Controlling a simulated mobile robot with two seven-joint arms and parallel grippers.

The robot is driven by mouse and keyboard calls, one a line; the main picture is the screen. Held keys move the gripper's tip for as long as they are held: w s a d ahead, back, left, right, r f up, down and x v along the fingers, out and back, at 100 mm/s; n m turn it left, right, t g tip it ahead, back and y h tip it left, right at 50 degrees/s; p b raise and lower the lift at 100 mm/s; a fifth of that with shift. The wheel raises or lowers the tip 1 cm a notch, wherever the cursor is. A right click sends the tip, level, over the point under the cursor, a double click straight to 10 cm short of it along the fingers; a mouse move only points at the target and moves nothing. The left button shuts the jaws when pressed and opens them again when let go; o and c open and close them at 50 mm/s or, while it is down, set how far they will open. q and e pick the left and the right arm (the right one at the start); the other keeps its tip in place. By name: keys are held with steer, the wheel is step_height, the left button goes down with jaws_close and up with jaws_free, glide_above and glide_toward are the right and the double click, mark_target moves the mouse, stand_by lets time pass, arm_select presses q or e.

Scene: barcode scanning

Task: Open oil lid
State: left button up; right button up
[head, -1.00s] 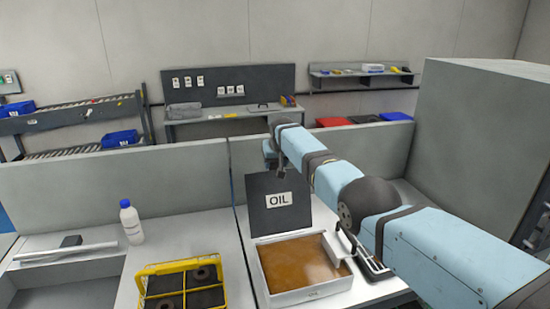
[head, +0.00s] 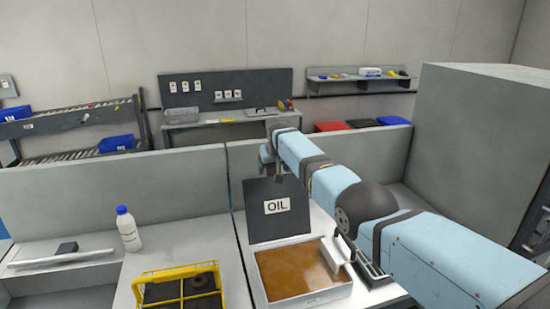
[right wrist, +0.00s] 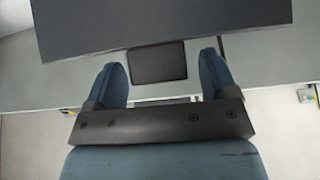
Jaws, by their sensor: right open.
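The oil lid (head: 266,223) is a dark square plate with a white "OIL" label. It stands raised, leaning slightly back, at the rear edge of the oil tray. The open white tray (head: 305,296) shows brown oil (head: 296,268) inside. My right arm reaches over from the right, and my right gripper (head: 268,163) is near the top edge of the lid. In the right wrist view my right gripper (right wrist: 163,80) is open with nothing between its fingers. The lid's dark panel (right wrist: 160,27) spans the top there. Contact between gripper and lid cannot be told. My left gripper is out of view.
A yellow crate (head: 178,270) with dark round parts stands left of the tray. A white bottle (head: 128,229) with a blue cap stands farther left. Grey partitions (head: 110,185) rise behind the bench, and a tall grey cabinet (head: 470,150) stands at the right.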

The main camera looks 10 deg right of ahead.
steer(key=shift+s+r+p, duration=0.2)
steer(key=shift+r+p, duration=0.2)
steer(key=shift+r, duration=0.15)
steer(key=b+v, duration=0.1)
steer(key=v, duration=1.1)
